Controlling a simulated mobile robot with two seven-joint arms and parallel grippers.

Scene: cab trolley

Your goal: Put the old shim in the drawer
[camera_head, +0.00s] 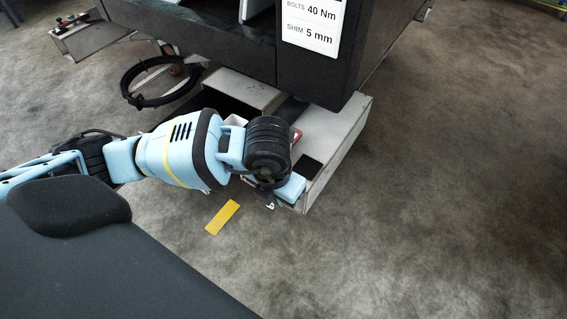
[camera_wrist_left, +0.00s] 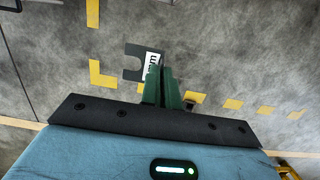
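The shim, a small dark grey notched plate with a white label, shows in the left wrist view (camera_wrist_left: 132,74) at the tips of the green fingers. My left gripper (camera_wrist_left: 161,84) looks shut on it, with the fingers close together. In the head view the left gripper (camera_head: 272,195) is at the near end of a pale box-like part (camera_head: 335,145) under the dark cabinet, and a bit of the shim (camera_head: 270,205) shows below it. My arm hides much of the area behind. I cannot tell which part is the drawer. My right gripper is not in view.
A dark cabinet (camera_head: 305,75) carries a white sign (camera_head: 314,25) reading bolts 40 Nm, shim 5 mm. A black cable loop (camera_head: 160,82) hangs at the left. A yellow strip (camera_head: 222,217) marks the floor. The floor at right is clear.

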